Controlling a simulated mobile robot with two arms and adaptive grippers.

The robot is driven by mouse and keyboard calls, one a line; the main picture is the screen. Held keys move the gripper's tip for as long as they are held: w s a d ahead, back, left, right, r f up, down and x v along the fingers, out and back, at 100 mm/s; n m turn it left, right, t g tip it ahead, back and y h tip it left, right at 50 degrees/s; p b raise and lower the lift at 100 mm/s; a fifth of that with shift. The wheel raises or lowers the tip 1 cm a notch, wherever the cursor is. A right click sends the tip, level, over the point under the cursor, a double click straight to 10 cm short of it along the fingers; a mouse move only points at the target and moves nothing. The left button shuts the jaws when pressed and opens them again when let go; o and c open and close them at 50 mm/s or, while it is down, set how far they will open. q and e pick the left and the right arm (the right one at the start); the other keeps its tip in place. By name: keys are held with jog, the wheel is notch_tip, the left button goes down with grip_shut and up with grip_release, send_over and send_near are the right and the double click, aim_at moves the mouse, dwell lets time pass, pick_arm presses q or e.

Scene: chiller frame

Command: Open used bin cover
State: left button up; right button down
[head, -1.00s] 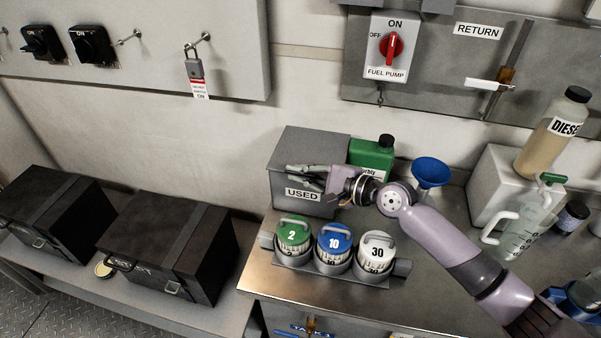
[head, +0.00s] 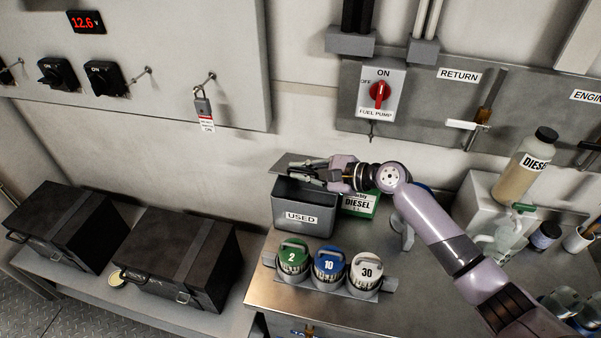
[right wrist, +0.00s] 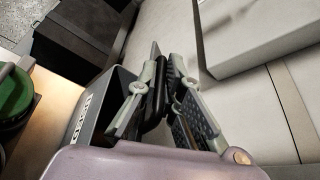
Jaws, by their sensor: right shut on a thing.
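The grey used bin (head: 304,220), labelled USED, stands at the back left of the steel bench. Its cover (head: 287,161) is raised off the rim at the back, and the bin's dark inside shows. My right gripper (head: 312,172) is above the bin, shut on the cover. In the right wrist view the fingers (right wrist: 158,90) close around the cover's dark edge, with the bin (right wrist: 112,100) to their left. The cover's hinge is hidden. My left gripper is not in view.
A green diesel can (head: 358,205) stands right beside the bin, partly behind my right arm. A rack (head: 330,284) with green, blue and white numbered containers is in front. Black boxes (head: 183,262) sit on the left bench. The wall is close behind.

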jog(key=shift+w+d+r+p, duration=0.2)
jog(key=shift+w+r+p, duration=0.1)
jog(key=shift+w+r, duration=0.35)
jog(key=shift+w+d+r+p, duration=0.15)
jog(key=shift+w+r+p, duration=0.2)
jog(key=shift+r, duration=0.45)
jog(key=shift+w, duration=0.1)
jog(key=c, duration=1.7)
grip_release()
jog(key=v, duration=1.2)
jog(key=shift+c, duration=0.3)
